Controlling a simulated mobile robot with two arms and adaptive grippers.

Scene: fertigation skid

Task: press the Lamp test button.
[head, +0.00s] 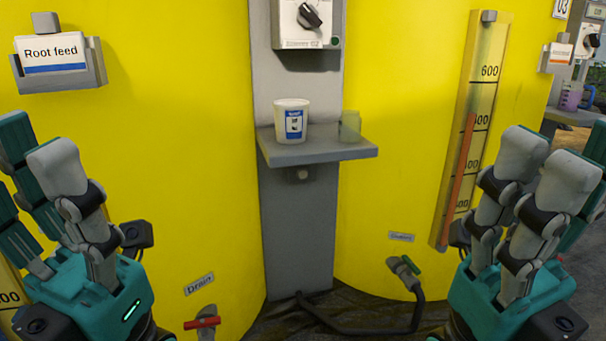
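No button with a readable "Lamp test" label shows in the head view. A white control box (306,40) with a black rotary knob (309,15) is on the grey post at the top centre, cut off by the top edge. A small dark green round part (334,42) sits at its lower right; its label is too small to read. My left gripper (36,150) is at the left, fingers up, spread and empty. My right gripper (560,160) is at the right, fingers up, apart and empty. Both are well away from the box.
A grey shelf (320,154) juts from the post, holding a white tub (292,120) and a translucent green cup (350,126). Yellow tanks (180,150) stand either side. Below are a red-handled drain valve (202,323), a green-handled valve (410,268) and a black hose (360,330).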

